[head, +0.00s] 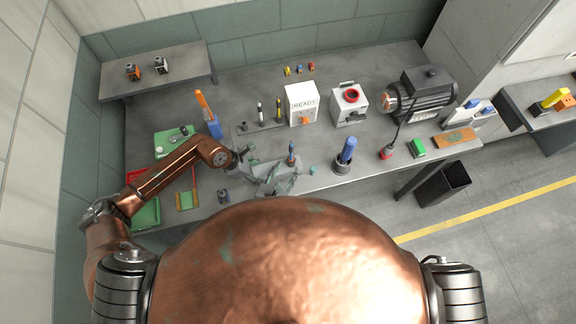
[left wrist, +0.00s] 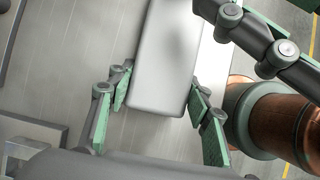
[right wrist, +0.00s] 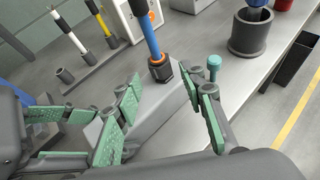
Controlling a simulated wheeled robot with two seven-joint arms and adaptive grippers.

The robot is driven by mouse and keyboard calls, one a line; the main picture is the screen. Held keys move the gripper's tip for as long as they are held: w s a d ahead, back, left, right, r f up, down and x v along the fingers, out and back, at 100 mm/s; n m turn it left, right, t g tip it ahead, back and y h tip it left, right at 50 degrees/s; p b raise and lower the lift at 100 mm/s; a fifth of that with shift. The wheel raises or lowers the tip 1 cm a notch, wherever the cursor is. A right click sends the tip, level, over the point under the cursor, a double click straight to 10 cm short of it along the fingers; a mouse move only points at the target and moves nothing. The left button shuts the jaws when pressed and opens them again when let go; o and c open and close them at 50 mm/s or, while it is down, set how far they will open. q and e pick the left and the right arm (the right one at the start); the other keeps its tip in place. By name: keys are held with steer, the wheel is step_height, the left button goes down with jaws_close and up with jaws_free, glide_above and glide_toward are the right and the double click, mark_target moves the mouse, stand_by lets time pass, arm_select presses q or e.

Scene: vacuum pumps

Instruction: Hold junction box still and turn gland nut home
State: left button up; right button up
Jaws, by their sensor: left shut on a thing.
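The grey junction box (left wrist: 165,55) lies between the two fingers of my left gripper (left wrist: 160,93), whose pads press its opposite sides. In the right wrist view the box (right wrist: 163,106) has a dark gland nut (right wrist: 161,71) on top, with an orange ring and a blue cable (right wrist: 147,30) rising from it. My right gripper (right wrist: 171,88) is open, its fingers spread on either side of the box, with the nut beyond the tips and not gripped. In the head view the blue cable (head: 291,149) stands upright, and the grippers partly hide the box.
A teal knob (right wrist: 213,66) stands right of the nut. A dark cup with a blue tool (head: 346,153) is further right. A rack with pens (head: 261,112), a white READY box (head: 301,104) and a pump motor (head: 420,93) stand behind. A red tray (head: 138,175) is at left.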

steer(key=shift+s+a+r, duration=0.1)
steer(key=shift+s+r, duration=0.1)
steer(key=shift+s, duration=0.15)
steer(key=shift+w, duration=0.1)
steer(key=shift+w+r+n+t+y, duration=0.25)
steer(key=shift+w+n+t+y, duration=0.15)
steer(key=shift+n+t+y, duration=0.3)
steer(key=d+n+g+y, duration=0.1)
steer(key=d+n+y, duration=0.1)
steer(key=n+y, duration=0.1)
steer(key=d+n+g+y, duration=0.1)
steer(key=n+y, duration=0.2)
steer(key=y, duration=0.1)
steer(key=d+n+y, duration=0.2)
steer(key=n+y, duration=0.1)
steer(key=n, duration=0.1)
steer(key=shift+s+d+g+y, duration=0.25)
steer(key=shift+d+g+y, duration=0.05)
steer(key=shift+g+y, duration=0.1)
steer(key=shift+s+d+n+g, duration=0.1)
steer(key=shift+d+n+g, duration=0.2)
steer(key=shift+d+g, duration=0.35)
